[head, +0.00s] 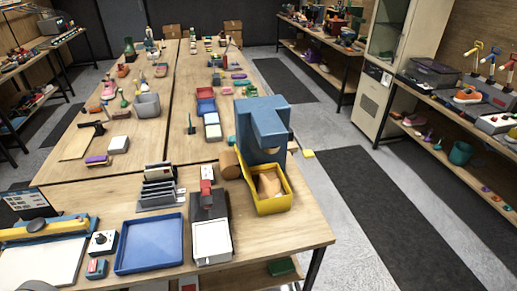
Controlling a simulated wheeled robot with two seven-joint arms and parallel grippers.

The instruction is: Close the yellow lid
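A yellow open-topped box (272,208) stands near the right edge of the front table, with a tan object (269,184) inside. A large blue block-shaped body (262,122) rises at the back of this box; I cannot tell whether it is joined to the box. A yellow bar (40,228) lies across a blue-and-white device at the table's left edge. I cannot tell which yellow part is the lid. A small flat yellow piece (308,154) shows right of the blue body. Neither of my grippers is in view.
The front table (290,240) also holds a blue tray (150,243), a black-and-white device with a red part (211,238), a grey rack (160,190) and a wooden cylinder (229,163). The table's right front corner is clear. A dark floor mat (385,215) lies in the right aisle.

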